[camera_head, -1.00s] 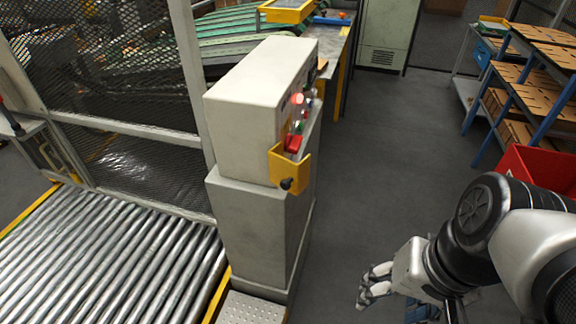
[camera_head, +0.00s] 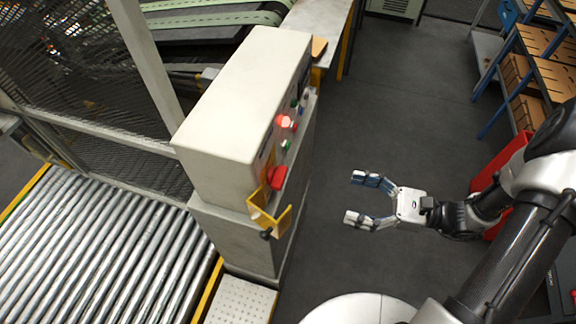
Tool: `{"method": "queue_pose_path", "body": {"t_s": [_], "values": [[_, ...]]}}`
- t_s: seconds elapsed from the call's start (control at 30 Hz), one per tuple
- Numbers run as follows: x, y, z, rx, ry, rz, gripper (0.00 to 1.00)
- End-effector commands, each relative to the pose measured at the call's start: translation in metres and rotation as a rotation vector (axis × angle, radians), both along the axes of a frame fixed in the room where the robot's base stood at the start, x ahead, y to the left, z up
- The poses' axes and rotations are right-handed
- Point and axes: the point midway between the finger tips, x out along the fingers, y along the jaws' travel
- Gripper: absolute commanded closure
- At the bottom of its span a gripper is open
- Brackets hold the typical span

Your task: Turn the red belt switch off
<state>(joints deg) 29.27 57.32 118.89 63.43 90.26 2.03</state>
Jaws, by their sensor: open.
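A white control box (camera_head: 225,115) stands on a grey pedestal (camera_head: 232,245) left of centre. Its right face carries a lit red lamp (camera_head: 286,121), small green and other buttons, and a red switch (camera_head: 277,177) low on the panel. A yellow bracket (camera_head: 270,212) with a black knob is fixed at the panel's near lower end, beside the red switch. My gripper (camera_head: 357,199) is open and empty, to the right of the panel, with its fingers pointing left toward it. A clear gap lies between the fingertips and the box. The switch's exact position is too small to tell.
A roller conveyor (camera_head: 95,255) lies at lower left, with mesh fencing (camera_head: 75,65) behind it. A red bin (camera_head: 503,165) is partly hidden behind my arm. Shelves with brown boxes (camera_head: 540,55) stand at upper right.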

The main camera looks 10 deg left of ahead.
Motion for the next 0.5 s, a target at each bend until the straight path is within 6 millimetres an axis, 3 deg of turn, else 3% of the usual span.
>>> {"method": "queue_pose_path", "body": {"t_s": [0.23,0.5], "values": [[0.004,0.013,-0.004,0.03,0.024,-0.03,0.23],[0.008,0.068,-0.004,0.027,0.023,-0.025,0.23]]}}
